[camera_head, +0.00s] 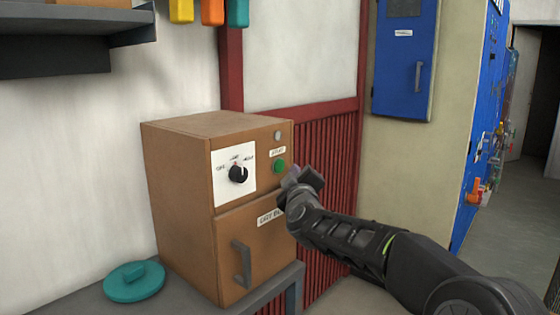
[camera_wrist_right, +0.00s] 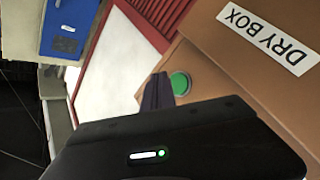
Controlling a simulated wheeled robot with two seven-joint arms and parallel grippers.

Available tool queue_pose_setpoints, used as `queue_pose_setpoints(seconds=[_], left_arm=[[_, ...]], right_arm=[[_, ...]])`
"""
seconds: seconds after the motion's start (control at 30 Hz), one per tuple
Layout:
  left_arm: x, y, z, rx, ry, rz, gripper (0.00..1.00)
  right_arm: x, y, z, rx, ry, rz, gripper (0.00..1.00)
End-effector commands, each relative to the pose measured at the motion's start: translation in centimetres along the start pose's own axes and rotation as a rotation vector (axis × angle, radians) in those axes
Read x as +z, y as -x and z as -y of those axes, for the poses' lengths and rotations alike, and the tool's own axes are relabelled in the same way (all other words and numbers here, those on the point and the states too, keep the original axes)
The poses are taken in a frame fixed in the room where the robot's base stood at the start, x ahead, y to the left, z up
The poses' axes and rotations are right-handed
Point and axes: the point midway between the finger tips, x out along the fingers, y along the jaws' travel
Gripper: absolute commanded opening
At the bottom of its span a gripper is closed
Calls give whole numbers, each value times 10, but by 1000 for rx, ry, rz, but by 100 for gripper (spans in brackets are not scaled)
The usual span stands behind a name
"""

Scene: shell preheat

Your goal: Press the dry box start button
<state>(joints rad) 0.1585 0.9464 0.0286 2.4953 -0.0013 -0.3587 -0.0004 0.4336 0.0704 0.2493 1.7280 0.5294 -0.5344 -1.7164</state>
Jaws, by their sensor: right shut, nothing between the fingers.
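The dry box (camera_head: 180,190) is a brown cabinet standing on a grey bench, with a lower door and a handle (camera_head: 241,264). Its green start button (camera_head: 279,166) is at the upper right of the front, under a small label. The green button also shows in the right wrist view (camera_wrist_right: 180,84), beside my fingertips. My right gripper (camera_head: 292,176) is shut and empty, close in front of the button; I cannot tell if it touches. In the wrist view the shut fingers (camera_wrist_right: 157,92) are just left of the button. My left gripper is not in view.
A black knob (camera_head: 238,174) on a white dial plate is left of the button, and a small grey round part (camera_head: 277,135) is above it. A teal lid (camera_head: 134,281) lies on the bench. A dark shelf (camera_head: 80,50) juts out at the upper left. A blue wall cabinet (camera_head: 404,60) hangs behind.

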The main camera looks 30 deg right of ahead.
Motion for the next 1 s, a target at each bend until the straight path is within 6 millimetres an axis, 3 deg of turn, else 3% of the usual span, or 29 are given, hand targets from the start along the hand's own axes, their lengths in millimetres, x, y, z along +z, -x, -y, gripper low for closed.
queue_pose_setpoints(seconds=[0.2, 1.0], left_arm=[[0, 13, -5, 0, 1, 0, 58], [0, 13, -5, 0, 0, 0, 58]], right_arm=[[-9, -10, 6, 0, 0, 0, 0], [-8, -11, 8, 1, 0, 0, 0]])
